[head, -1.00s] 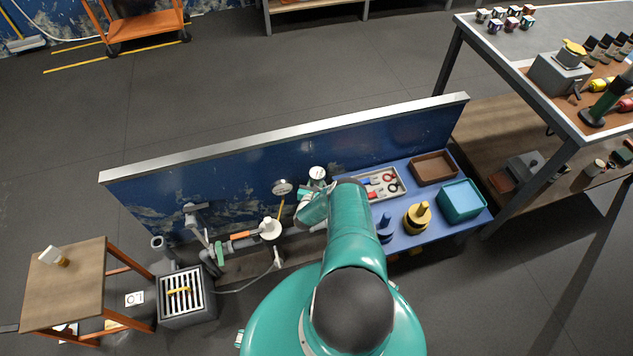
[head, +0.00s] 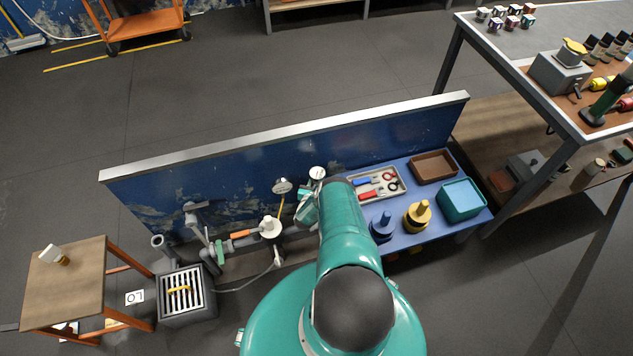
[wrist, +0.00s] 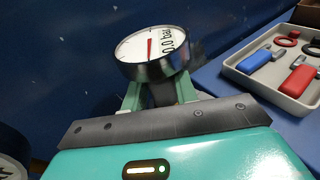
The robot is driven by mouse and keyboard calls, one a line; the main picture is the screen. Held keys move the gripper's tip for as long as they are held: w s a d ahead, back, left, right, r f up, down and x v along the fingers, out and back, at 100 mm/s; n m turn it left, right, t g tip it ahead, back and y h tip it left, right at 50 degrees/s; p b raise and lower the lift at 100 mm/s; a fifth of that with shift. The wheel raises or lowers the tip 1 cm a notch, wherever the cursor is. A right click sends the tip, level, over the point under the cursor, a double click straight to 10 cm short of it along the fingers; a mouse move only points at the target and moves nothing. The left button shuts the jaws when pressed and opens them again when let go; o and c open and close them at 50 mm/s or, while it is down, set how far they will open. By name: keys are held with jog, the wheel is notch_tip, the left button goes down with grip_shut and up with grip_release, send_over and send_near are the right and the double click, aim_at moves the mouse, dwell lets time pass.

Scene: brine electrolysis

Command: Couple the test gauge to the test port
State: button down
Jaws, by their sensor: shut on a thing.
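The test gauge (wrist: 152,48) is a round metal gauge with a white dial, a red needle and a "0.0 bar" reading. My gripper (wrist: 158,94) is shut on its stem, below the dial. In the head view the gauge (head: 317,173) shows as a small white disc near the blue back panel, with my gripper (head: 312,187) just below it. The lower end of the gauge is hidden. I cannot make out the test port; the pipework (head: 245,241) runs left of my gripper, partly behind my arm.
A second dial gauge (head: 282,186) stands left of my gripper, near a yellow handle (head: 281,207) and a white-topped fitting (head: 270,227). The blue panel (head: 230,180) rises close behind. On the right, a tool tray (head: 355,193), brown tray (head: 433,168) and teal bin (head: 461,200) stand on the blue bench.

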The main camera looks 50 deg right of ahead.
jog(key=shift+a, duration=0.1)
jog(key=c, duration=1)
grip_release()
jog(key=v, duration=1.3)
jog(key=shift+s+a, duration=0.2)
jog(key=shift+a, duration=0.1)
